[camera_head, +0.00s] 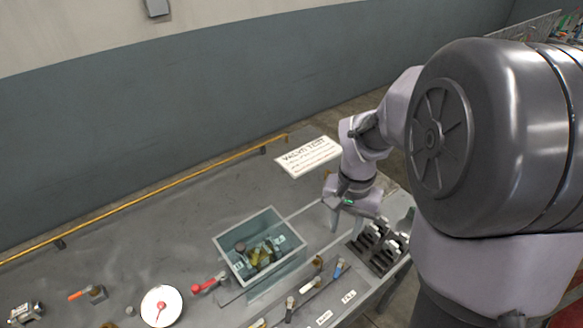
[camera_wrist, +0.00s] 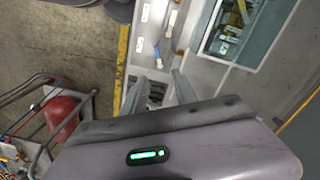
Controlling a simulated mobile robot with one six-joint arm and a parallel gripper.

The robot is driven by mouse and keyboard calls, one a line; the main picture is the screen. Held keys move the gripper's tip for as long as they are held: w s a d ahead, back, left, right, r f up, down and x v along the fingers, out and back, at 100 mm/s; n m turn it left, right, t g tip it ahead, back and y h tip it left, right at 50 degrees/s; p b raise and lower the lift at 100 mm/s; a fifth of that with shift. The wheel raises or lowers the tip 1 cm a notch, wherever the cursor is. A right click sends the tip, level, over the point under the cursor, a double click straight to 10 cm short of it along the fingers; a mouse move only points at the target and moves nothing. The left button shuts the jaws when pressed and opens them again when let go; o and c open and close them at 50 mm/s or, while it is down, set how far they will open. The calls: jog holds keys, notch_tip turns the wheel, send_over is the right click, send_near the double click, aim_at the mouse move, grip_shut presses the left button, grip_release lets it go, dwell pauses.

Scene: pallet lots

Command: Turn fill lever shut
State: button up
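Several levers show in the head view. A red-handled lever (camera_head: 208,284) sits by the left side of a glass-walled tank (camera_head: 228,257), and an orange-handled lever (camera_head: 84,294) lies further left. A blue-tipped part (camera_head: 338,270) is at the front right of the tank; it also shows in the wrist view (camera_wrist: 157,52). Small label plates (camera_head: 348,296) lie on the front edge; I cannot tell which lever is the fill lever. My gripper (camera_head: 348,222) is open and empty above the bench, right of the tank. Its two fingers are apart in the wrist view (camera_wrist: 158,84).
A black slotted rack (camera_head: 374,250) stands right of the tank, near my gripper. A white dial with a red pointer (camera_head: 161,307) is at the front left. A paper sign (camera_head: 309,157) lies at the back, and a yellow rail (camera_head: 160,192) runs along the rear. The bench's back left is clear.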

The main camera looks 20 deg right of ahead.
aim_at(337, 272)
jog(key=f+b, duration=0.2)
jog(key=f, duration=0.3)
jog(key=f+b, duration=0.2)
jog(key=f, duration=0.4)
jog(key=s+f+b, duration=0.1)
jog(key=f+b, duration=0.1)
jog(key=f, duration=0.4)
jog(key=shift+d+f, duration=0.1)
jog(key=shift+f, duration=0.15)
jog(key=shift+c, duration=0.2)
grip_shut()
